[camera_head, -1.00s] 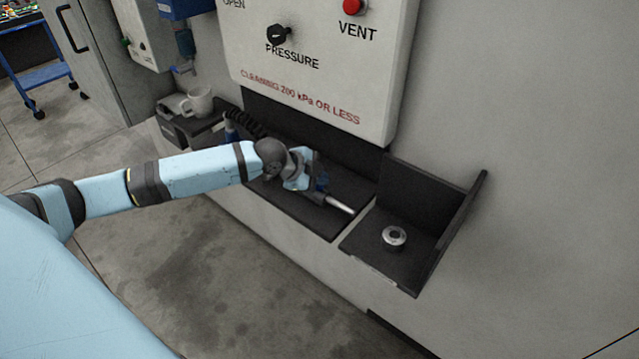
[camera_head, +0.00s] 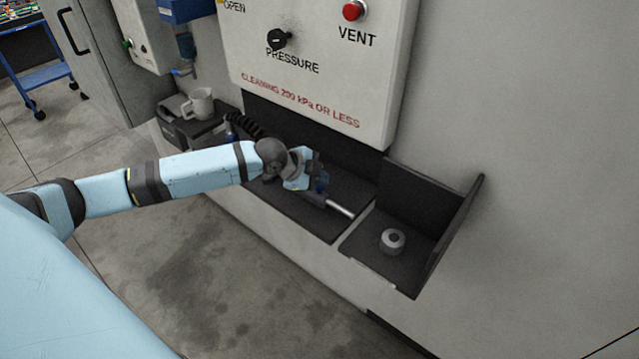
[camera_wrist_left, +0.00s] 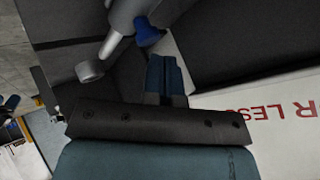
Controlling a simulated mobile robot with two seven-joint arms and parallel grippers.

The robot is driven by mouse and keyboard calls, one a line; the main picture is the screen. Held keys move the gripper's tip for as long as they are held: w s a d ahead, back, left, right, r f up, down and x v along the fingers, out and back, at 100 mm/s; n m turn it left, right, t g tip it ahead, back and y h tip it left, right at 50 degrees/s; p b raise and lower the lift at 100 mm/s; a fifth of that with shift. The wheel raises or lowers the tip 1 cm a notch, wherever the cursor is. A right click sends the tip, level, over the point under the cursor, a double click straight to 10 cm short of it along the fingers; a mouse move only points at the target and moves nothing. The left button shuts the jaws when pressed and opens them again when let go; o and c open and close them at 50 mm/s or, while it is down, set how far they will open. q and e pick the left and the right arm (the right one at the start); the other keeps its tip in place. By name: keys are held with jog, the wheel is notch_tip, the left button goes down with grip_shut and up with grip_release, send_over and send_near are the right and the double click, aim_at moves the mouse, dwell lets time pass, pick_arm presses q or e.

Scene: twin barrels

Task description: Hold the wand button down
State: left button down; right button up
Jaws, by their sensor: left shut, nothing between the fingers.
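The wand (camera_head: 340,208) lies on the dark shelf, its metal tube pointing to the lower right. My left gripper (camera_head: 316,176) is at its handle end and hides part of it. In the wrist view the grey wand (camera_wrist_left: 120,20) has a blue part (camera_wrist_left: 147,32) on its side, which may be the button. The shut fingers of my left gripper (camera_wrist_left: 166,62) hold nothing and end close to that blue part. I cannot tell whether they touch it. My right gripper is not in view.
A metal ring (camera_head: 392,241) sits in the right-hand tray (camera_head: 408,278), which has a raised side wall. A white panel (camera_head: 320,60) with a pressure knob (camera_head: 279,38) and a red vent button (camera_head: 354,10) overhangs the shelf. A mug (camera_head: 200,103) stands at the left.

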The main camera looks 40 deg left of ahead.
aim_at(320, 189)
pick_arm(q)
jog(key=shift+r, duration=0.35)
notch_tip(320, 189, up, 5)
jog(key=p, duration=0.5)
jog(key=shift+r, duration=0.1)
dwell(0.4)
